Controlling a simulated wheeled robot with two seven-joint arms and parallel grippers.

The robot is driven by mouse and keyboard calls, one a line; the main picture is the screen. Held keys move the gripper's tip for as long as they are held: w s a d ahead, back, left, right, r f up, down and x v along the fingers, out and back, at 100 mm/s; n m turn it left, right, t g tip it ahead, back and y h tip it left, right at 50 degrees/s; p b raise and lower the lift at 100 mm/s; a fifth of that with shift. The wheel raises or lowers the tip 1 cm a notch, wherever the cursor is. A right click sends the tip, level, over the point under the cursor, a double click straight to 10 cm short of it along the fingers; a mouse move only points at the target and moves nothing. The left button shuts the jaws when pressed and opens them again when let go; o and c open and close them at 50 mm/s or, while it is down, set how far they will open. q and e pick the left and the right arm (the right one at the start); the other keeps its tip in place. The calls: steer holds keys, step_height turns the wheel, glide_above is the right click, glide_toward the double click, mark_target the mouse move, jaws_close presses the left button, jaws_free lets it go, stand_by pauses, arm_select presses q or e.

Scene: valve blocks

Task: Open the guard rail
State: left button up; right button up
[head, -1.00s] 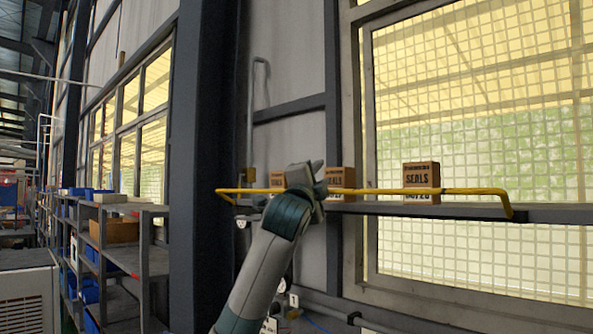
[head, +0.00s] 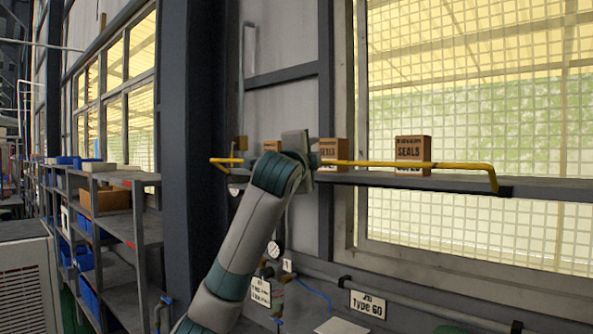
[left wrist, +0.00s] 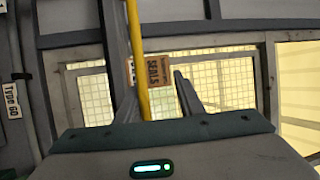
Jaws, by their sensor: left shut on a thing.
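The guard rail is a yellow bar (head: 400,164) running across the front of a wall shelf, with bent ends at left and right. It also shows in the left wrist view (left wrist: 134,40), passing between the fingers close to the left one. My left gripper (head: 307,160) is shut on the bar left of its middle; its fingertips are mostly hidden in the head view. The fingers show in the left wrist view (left wrist: 154,88). My right gripper is not in view.
Cardboard boxes marked SEALS (head: 412,146) stand on the narrow shelf (head: 400,180) behind the bar. A meshed window (head: 470,90) is behind. A dark column (head: 205,100) and shelving with blue bins (head: 88,260) stand left. A "Type 60" sign (head: 367,305) is below.

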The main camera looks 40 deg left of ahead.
arm_select(q)
steer(key=r+b+v, duration=0.1)
steer(key=b+v, duration=0.4)
steer(key=v, duration=0.9)
steer(key=shift+b, duration=0.4)
